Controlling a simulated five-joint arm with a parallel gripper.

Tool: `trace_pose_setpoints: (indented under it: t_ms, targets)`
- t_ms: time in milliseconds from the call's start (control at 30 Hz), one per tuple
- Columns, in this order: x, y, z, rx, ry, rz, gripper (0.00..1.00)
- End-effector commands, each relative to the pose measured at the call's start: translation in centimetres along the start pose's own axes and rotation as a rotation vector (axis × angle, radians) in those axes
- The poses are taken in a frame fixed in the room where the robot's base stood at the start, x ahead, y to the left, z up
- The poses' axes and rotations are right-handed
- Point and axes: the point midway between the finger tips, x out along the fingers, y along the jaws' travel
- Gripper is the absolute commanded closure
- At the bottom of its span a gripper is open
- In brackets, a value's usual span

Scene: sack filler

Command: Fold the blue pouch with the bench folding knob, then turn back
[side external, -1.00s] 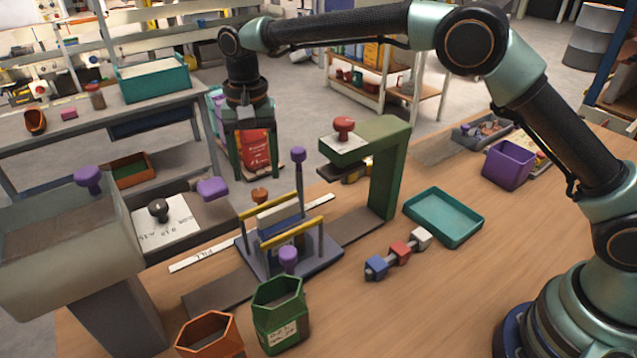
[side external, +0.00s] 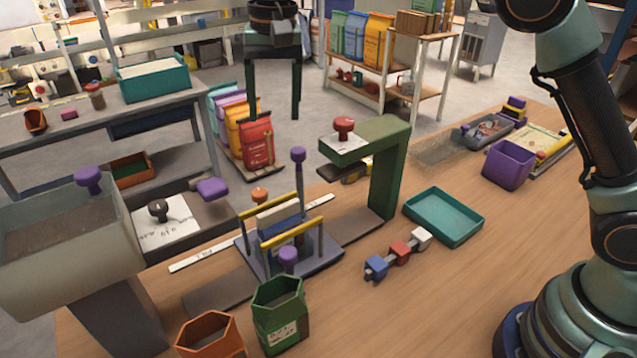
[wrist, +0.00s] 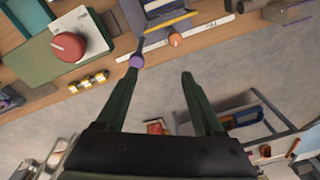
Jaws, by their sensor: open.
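My gripper (side external: 273,115) is open and empty, raised above and behind the bench in the side view. Its two spread fingers also show in the wrist view (wrist: 162,72). The blue pouch (side external: 280,228) appears to stand in the grey fixture (side external: 318,262), between two yellow rails, partly hidden by a cream block. An orange knob (side external: 259,195) is behind the fixture; it shows beyond the fingers in the wrist view (wrist: 175,39). Purple knobs are on a tall post (side external: 298,154) and at the fixture's front (side external: 288,258). I cannot tell which is the folding knob.
A green press frame (side external: 388,170) with a red knob (side external: 343,126) stands right of the fixture. A hopper (side external: 62,260) stands left. Green (side external: 280,325) and orange (side external: 212,340) bins are in front. A teal tray (side external: 445,222) and coloured blocks (side external: 400,252) lie right.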

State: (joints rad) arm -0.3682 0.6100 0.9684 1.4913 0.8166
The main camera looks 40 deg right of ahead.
Motion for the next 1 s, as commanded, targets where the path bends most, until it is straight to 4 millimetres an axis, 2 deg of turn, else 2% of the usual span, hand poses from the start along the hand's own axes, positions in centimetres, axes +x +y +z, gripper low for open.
trace_pose_setpoints:
  t_ms: [100, 500, 1000]
  targets:
    - [-1.2, 1.5, -0.1, -0.023, 0.019, -0.017, 0.31]
    - [-3.8, 6.4, 0.3, -0.103, 0.082, -0.058, 0.31]
    - [-5.2, 12.8, 2.3, -0.204, 0.173, -0.091, 0.31]
